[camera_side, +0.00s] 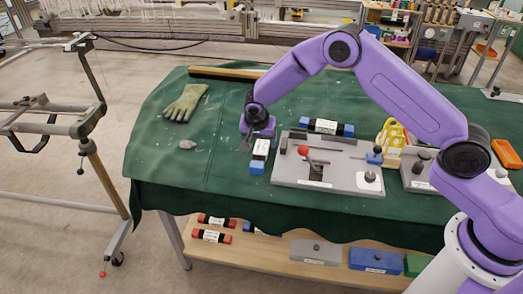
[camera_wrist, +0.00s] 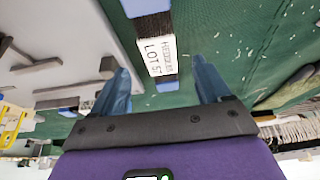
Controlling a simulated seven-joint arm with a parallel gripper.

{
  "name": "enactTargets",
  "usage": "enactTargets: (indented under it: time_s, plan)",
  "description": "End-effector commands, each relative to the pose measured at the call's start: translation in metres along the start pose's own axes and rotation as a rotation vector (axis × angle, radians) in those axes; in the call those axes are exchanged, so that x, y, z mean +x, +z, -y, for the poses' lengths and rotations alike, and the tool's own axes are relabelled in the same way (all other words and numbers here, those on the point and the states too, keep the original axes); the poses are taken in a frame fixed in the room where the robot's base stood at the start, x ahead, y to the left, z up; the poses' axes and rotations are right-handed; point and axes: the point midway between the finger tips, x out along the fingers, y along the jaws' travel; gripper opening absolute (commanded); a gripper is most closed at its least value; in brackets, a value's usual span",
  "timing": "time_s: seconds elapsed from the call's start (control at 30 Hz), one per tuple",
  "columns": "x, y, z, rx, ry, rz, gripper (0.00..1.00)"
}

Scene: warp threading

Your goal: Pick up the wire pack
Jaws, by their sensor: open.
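A wire pack (camera_side: 261,149) with blue ends, dark bands and a white label lies on the green cloth, left of the grey fixture. In the wrist view the pack (camera_wrist: 160,55) shows its printed label and runs up from between my fingers. My gripper (camera_side: 249,140) is at the pack's far end in the side view, low over the cloth. In the wrist view my gripper (camera_wrist: 161,78) is open, its fingers apart on either side of the pack's near blue end with gaps. A second similar pack (camera_side: 327,127) lies behind the fixture.
The grey fixture (camera_side: 335,176) with a red knob stands close to the right of the pack. A glove (camera_side: 186,102) and a small grey piece (camera_side: 187,145) lie to the left. The cloth (camera_side: 215,180) at front left is clear. Red-ended packs (camera_side: 212,236) lie on the lower shelf.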

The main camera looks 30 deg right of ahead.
Motion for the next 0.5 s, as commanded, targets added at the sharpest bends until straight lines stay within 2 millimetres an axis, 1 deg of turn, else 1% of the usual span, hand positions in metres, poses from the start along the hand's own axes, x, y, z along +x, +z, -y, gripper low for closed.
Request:
enactTargets:
  time_s: [0.13,0.33,0.5]
  plan:
    - [0.013,-0.001,0.000,0.000,0.001,0.000,0.77]
    - [0.040,-0.003,-0.001,-0.001,0.001,0.000,0.77]
    - [0.052,-0.003,0.000,0.000,0.000,0.000,0.77]
